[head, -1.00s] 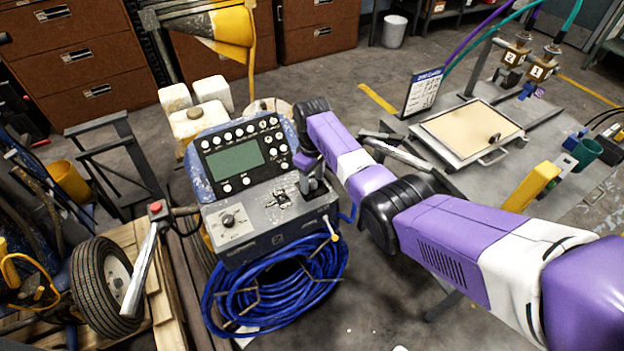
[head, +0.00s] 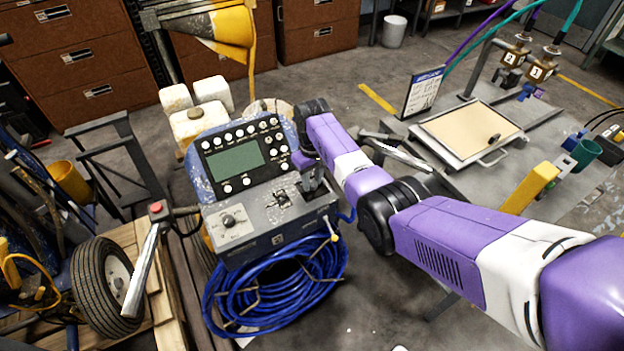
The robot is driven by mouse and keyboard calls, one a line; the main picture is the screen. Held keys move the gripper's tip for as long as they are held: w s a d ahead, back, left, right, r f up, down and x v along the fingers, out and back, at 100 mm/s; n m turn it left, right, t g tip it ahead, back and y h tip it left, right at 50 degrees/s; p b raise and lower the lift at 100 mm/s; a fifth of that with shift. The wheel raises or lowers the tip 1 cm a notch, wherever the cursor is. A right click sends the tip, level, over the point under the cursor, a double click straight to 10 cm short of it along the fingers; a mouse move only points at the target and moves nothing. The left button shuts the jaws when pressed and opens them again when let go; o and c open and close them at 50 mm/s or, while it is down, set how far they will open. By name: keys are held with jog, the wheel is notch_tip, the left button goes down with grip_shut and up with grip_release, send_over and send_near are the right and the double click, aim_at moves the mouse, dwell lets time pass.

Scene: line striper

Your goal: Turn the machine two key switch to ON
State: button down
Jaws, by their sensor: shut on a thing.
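The line striper's control box (head: 270,235) stands left of centre, with a grey face, a round selector knob (head: 229,220) at its left and a small black switch (head: 281,196) in the middle. A panel with a green screen (head: 236,158) and several round buttons rises behind it. My gripper (head: 312,196) points down at the right end of the box face. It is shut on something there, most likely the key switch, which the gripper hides. I cannot read the switch's position or its labels.
A coil of blue hose (head: 275,290) hangs on the box front. A lever with a red button (head: 155,208) and a wheel (head: 105,283) are at left. A tray (head: 470,132) and a yellow post (head: 530,187) are at right. Open floor lies right of the hose.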

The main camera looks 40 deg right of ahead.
aim_at(312, 183)
jog(key=m, duration=0.4)
jog(key=shift+m, duration=0.3)
jog(key=m, duration=0.4)
jog(key=shift+m, duration=0.4)
jog(key=c, duration=1.1)
grip_release()
jog(key=shift+o, duration=0.2)
jog(key=shift+r, duration=0.1)
notch_tip(312, 183, up, 8)
jog(key=shift+f, duration=0.2)
